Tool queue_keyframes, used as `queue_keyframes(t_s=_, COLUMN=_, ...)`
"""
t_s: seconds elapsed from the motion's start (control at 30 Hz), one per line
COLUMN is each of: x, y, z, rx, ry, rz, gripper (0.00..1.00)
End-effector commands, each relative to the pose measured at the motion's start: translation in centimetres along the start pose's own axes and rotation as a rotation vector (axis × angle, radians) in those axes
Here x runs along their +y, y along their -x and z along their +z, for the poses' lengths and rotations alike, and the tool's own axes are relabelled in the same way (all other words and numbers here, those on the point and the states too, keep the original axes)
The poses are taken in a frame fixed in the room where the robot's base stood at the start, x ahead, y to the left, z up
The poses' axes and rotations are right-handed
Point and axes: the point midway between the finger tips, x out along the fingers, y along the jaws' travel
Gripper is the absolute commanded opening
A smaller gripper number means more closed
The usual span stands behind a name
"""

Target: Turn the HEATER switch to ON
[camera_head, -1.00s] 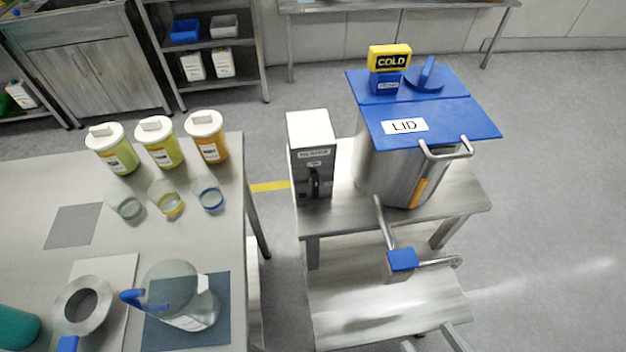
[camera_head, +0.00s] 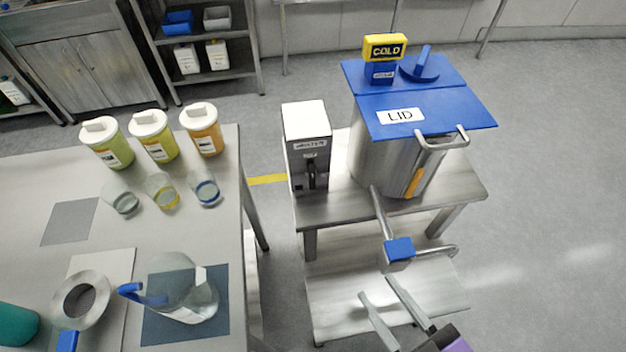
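The heater box (camera_head: 308,148) is a grey box with a white top and a label on its front. It stands on the metal stand left of the vessel. Its dark switch lever (camera_head: 311,174) shows on the front face below the label; its exact setting is too small to read. My gripper (camera_head: 378,288) shows at the bottom, right of centre, with its two pale fingers apart and nothing between them. It is in front of and below the heater box, apart from it.
The steel vessel (camera_head: 390,163) with a blue lid (camera_head: 440,113) and yellow COLD sign (camera_head: 384,47) stands right of the heater. A pipe with a blue-handled valve (camera_head: 399,249) juts forward near my gripper. A table (camera_head: 25,185) with jars, cups and a jug is at left.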

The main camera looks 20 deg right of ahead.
Motion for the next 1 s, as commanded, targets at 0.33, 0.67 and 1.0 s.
queue_keyframes(t_s=0.33, x=-4.6, y=-13.2, z=4.7, rx=0.001, ry=0.999, rz=-0.058, gripper=0.36)
queue_keyframes(t_s=0.67, x=-3.1, y=-23.5, z=4.9, rx=-0.191, ry=2.249, rz=0.104, gripper=0.36)
queue_keyframes(t_s=1.0, x=-0.1, y=-23.2, z=5.2, rx=-0.476, ry=2.895, rz=0.146, gripper=0.36)
